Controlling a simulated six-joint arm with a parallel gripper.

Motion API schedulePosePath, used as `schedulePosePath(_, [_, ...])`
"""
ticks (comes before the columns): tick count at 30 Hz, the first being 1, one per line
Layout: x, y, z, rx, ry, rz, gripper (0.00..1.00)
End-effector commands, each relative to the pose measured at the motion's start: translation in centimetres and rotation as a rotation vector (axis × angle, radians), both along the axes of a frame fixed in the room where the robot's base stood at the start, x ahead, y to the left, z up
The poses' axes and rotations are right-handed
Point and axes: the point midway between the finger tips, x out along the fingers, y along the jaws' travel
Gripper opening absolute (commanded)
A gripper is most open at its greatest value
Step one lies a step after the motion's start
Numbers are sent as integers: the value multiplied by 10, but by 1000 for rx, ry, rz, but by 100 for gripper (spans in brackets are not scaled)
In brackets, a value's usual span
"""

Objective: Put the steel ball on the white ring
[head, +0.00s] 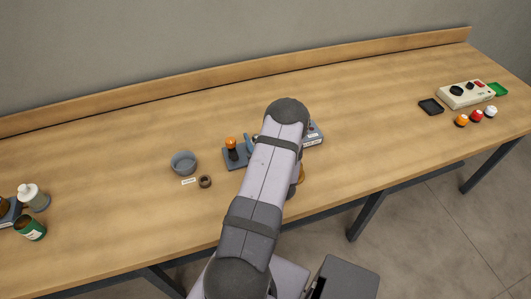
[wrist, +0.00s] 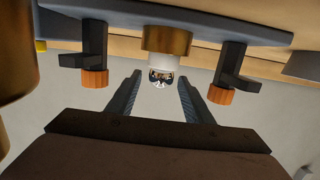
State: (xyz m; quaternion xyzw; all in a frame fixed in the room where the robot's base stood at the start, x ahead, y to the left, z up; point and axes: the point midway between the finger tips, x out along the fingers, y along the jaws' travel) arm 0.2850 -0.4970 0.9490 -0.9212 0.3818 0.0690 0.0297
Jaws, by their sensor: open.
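In the wrist view, which shows the scene upside down, the shiny steel ball (wrist: 160,78) appears to rest against the white ring (wrist: 163,61). The white ring is on the end of a brass post (wrist: 167,40). My gripper (wrist: 160,82) is open, with its two dark fingers either side of the ball and visible gaps between them and it. I cannot tell how far the fingertips are from the ball in depth. In the head view my arm hides the gripper, the ball and the white ring.
Two dark brackets with orange ends (wrist: 95,78) (wrist: 220,95) flank the post on a grey-blue base (wrist: 200,27). In the head view, a grey bowl (head: 183,163) and a brown ring (head: 205,181) stand left. A control box (head: 467,94) and black tray (head: 431,107) are far right.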

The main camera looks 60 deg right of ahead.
Motion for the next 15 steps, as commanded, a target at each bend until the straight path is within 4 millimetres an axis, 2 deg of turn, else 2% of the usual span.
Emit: schedulePosePath(15, [-60,58,8,0,0,-5,47])
